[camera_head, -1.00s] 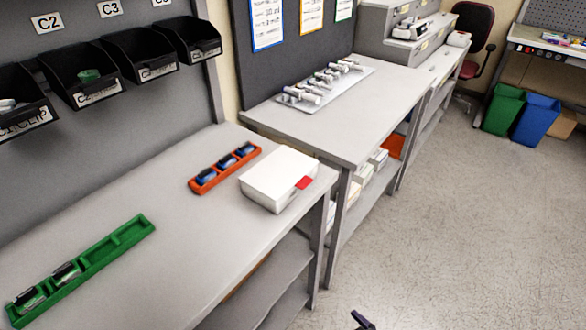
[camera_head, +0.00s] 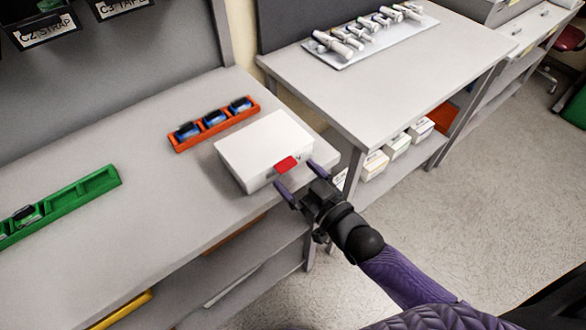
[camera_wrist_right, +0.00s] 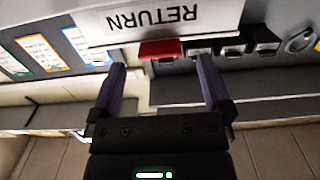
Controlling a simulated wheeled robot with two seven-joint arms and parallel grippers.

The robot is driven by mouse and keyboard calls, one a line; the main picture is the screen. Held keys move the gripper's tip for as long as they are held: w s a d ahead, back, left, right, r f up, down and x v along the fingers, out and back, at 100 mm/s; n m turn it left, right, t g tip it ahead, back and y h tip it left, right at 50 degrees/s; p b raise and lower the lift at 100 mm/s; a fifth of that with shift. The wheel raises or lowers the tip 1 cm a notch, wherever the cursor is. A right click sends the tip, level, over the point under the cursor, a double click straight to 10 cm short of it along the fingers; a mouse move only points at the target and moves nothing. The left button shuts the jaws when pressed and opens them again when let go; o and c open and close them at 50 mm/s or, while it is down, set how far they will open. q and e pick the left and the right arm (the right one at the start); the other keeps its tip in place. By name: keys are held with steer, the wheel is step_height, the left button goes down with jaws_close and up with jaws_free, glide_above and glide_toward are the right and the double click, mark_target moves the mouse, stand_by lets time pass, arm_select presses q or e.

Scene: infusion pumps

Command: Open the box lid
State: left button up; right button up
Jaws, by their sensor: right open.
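A white closed box (camera_head: 258,145) with a red tab (camera_head: 286,164) on its front edge sits on the grey table near its right end. My right gripper (camera_head: 299,175) is open, with its two purple fingers in front of the box, one to each side of the red tab. In the right wrist view the box's white side (camera_wrist_right: 160,20) reads "RETURN" upside down. The red tab (camera_wrist_right: 160,49) lies between and beyond the open fingertips (camera_wrist_right: 160,75), with a gap visible. My left gripper is not in view.
An orange tray (camera_head: 170,146) with several blue items stands behind the box. A green tray (camera_head: 95,185) lies at the left. A second table (camera_head: 400,75) holds a board of metal parts. The floor (camera_head: 420,200) to the right is open.

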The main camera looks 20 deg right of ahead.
steer(key=shift+x, duration=1.15)
jaws_close()
